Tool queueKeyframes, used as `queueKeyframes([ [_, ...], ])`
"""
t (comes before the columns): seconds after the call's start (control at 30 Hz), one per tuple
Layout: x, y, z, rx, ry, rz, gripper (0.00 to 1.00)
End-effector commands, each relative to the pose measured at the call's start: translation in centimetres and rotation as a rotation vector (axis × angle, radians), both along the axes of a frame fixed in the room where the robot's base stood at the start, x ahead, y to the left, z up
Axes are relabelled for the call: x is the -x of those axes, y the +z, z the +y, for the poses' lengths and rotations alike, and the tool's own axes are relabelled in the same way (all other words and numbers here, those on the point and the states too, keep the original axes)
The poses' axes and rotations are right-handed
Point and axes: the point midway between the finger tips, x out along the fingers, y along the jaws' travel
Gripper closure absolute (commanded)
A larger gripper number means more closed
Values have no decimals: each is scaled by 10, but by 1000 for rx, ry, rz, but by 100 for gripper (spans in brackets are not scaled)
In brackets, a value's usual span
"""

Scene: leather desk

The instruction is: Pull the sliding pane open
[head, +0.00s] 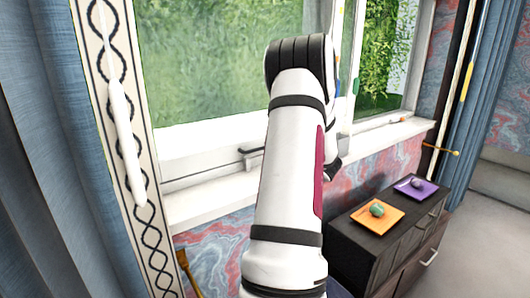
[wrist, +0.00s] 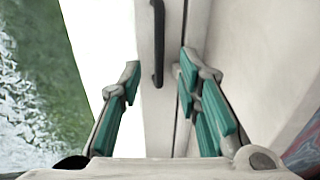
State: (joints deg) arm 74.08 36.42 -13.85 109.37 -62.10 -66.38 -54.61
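The window pane (head: 200,60) is a large sheet of glass in a white frame (head: 205,135), with green foliage behind it. In the wrist view, a dark upright handle (wrist: 158,45) sits on the white frame, with the glass on the left. My gripper (wrist: 158,72) is open, its two teal-padded fingers on either side of the handle's line. The handle's lower end shows between the fingertips, with gaps on both sides; I cannot tell how deep it sits between them. In the head view my arm hides most of my gripper and part of the window.
A white sill (head: 205,205) runs under the window. A dark cabinet (head: 390,240) stands at the right, with an orange plate (head: 359,221) and a purple plate (head: 432,193) on it. Blue curtains (head: 50,150) hang at the left. Clear floor (head: 495,235) shows at the right.

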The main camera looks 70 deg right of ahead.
Motion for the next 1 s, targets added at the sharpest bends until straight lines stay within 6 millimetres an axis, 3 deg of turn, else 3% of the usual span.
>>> queueKeyframes([
  [0.3,23,5,15,-1,1,-1,69],
  [1.0,24,5,15,0,1,0,69],
])
